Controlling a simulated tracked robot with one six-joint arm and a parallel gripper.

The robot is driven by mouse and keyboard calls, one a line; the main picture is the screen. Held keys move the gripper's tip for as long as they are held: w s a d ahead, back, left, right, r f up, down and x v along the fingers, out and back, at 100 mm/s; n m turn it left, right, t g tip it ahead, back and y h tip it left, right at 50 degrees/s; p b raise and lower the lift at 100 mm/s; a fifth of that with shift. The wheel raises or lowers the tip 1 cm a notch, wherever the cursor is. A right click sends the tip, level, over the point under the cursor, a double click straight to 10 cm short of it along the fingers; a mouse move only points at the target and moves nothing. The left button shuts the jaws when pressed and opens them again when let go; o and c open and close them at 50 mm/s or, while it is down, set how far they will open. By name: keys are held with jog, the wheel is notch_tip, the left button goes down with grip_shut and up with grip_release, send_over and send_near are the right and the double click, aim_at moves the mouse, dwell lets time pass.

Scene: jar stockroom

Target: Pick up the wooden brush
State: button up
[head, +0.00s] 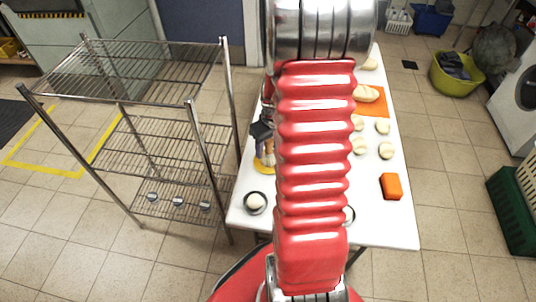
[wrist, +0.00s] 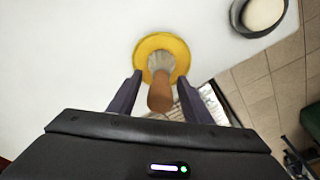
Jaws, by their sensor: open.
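The wooden brush (wrist: 160,95) shows in the wrist view, with a brown wooden handle toward me and pale bristles at the far end. Its bristle end lies over a round yellow plate (wrist: 181,46) on the white table. My gripper (wrist: 160,80) is open, with one dark finger on each side of the brush, apart from it in the picture. In the head view my gripper (head: 262,131) is partly hidden behind my red arm, above the yellow plate (head: 262,168). I cannot tell the height of the fingers over the brush.
The white table (head: 385,225) holds a bowl with a pale ball (head: 255,202), an orange block (head: 391,186), several dough pieces (head: 386,150) and an orange board (head: 375,105) with a loaf. A metal wire rack (head: 160,135) stands close to the table's left side.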

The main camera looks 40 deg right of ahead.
dwell(0.3)
jog(key=c, duration=1.1)
jog(key=shift+r, duration=0.1)
jog(key=shift+c, duration=0.2)
notch_tip(320, 180, up, 10)
jog(key=shift+f, duration=0.1)
dwell(0.4)
